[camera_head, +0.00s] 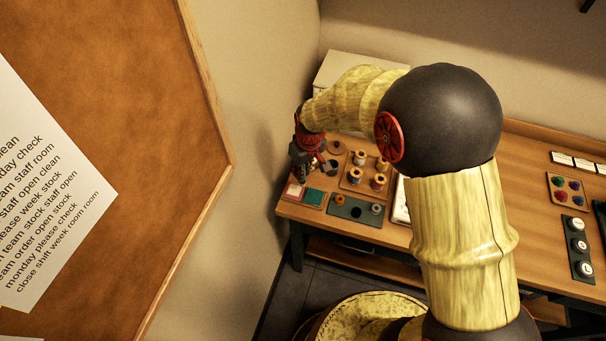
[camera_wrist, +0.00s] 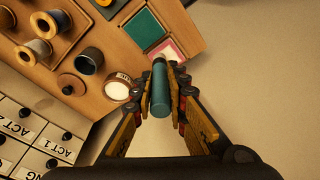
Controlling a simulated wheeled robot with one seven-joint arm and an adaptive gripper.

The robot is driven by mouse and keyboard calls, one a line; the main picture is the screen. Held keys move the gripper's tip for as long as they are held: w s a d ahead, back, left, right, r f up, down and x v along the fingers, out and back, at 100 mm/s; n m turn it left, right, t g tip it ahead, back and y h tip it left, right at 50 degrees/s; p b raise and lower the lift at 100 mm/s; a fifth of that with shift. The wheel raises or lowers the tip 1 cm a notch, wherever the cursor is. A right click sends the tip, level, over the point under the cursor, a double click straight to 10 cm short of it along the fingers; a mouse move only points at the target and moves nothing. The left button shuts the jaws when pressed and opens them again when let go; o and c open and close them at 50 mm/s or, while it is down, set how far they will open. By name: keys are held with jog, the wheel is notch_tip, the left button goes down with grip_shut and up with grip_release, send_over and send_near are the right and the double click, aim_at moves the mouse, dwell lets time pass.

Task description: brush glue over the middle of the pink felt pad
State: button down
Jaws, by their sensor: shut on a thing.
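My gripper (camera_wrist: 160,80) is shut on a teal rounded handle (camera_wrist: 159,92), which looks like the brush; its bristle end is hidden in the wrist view. In the head view my gripper (camera_head: 302,172) is over the left end of the table, close to the pink felt pad (camera_head: 292,192). In the wrist view part of the pink pad (camera_wrist: 169,49) shows just beyond the fingertips, beside a green pad (camera_wrist: 142,27). I cannot tell whether the brush touches the pad. An open round pot with white contents (camera_wrist: 117,91) and a small label stands left of the gripper.
A dark cup (camera_wrist: 89,61), thread spools (camera_wrist: 38,49) and a round brown lid (camera_wrist: 71,84) stand near the pot. Labelled drawers (camera_wrist: 30,135) lie beyond. A wall closes in the table's left side. A dark green tray (camera_head: 355,208) sits at the front edge.

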jog(key=shift+r+p, duration=0.6)
jog(key=shift+r, duration=0.7)
jog(key=shift+w+d, duration=0.1)
